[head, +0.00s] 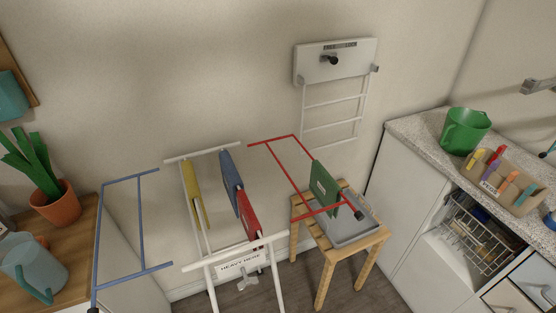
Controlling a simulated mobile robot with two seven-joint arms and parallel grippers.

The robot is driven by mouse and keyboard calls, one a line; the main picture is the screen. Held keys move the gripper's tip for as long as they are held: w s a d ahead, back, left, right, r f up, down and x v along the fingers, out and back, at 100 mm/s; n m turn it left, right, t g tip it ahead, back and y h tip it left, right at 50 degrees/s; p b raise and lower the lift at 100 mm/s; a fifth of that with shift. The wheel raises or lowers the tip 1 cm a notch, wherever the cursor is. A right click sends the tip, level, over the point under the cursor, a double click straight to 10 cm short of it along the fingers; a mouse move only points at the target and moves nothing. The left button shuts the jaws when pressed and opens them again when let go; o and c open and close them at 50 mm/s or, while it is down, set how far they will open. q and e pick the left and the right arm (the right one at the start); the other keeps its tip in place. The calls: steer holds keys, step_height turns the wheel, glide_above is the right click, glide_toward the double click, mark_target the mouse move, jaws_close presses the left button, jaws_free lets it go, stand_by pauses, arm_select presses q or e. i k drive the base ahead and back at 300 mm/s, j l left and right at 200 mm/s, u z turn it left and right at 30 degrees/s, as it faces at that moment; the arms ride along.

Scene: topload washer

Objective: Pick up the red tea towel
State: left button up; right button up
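The red tea towel (248,215) hangs folded over a rail of the white drying rack (219,151), towards its near end. The blue cloth (231,179) hangs just behind it, close to it or touching; I cannot tell which. A yellow cloth (191,188) hangs on the rack further left. A green cloth (323,187) hangs on the red frame (287,165) to the right. Neither of my grippers shows in the head view.
A blue frame (141,220) extends on the left, beside a wooden counter with a plant pot (57,206) and a watering can (34,267). A wooden stool (322,265) bears a grey tray (351,236). A speckled worktop (422,127) with a green bucket (465,131) stands right.

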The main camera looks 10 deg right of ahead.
mark_target(251, 224)
steer(key=u, duration=0.95)
steer(key=z, duration=0.95)
steer(key=l+u, duration=0.5)
steer(key=l, duration=0.3)
steer(key=l+u, duration=0.5)
steer(key=l, duration=0.3)
steer(key=k, duration=0.05)
